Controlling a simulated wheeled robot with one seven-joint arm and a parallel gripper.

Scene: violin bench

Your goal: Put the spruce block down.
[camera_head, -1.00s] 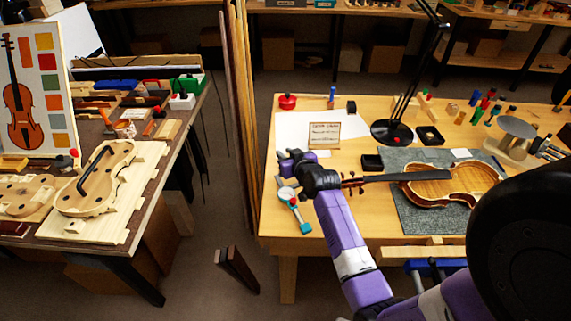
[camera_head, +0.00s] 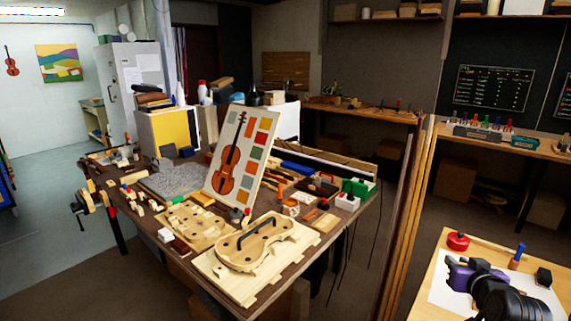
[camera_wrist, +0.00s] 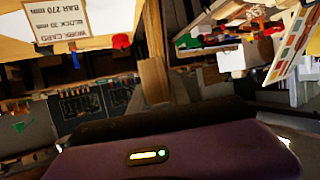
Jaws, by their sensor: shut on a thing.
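The right bench (camera_head: 428,292) carries a red round pot (camera_head: 458,241), a blue-handled tool (camera_head: 515,257) and a small black box (camera_head: 543,277). Tall boards (camera_head: 420,205) stand between the benches. The left bench is crowded with a violin mould (camera_head: 255,243), a violin poster (camera_head: 232,160) and tools.

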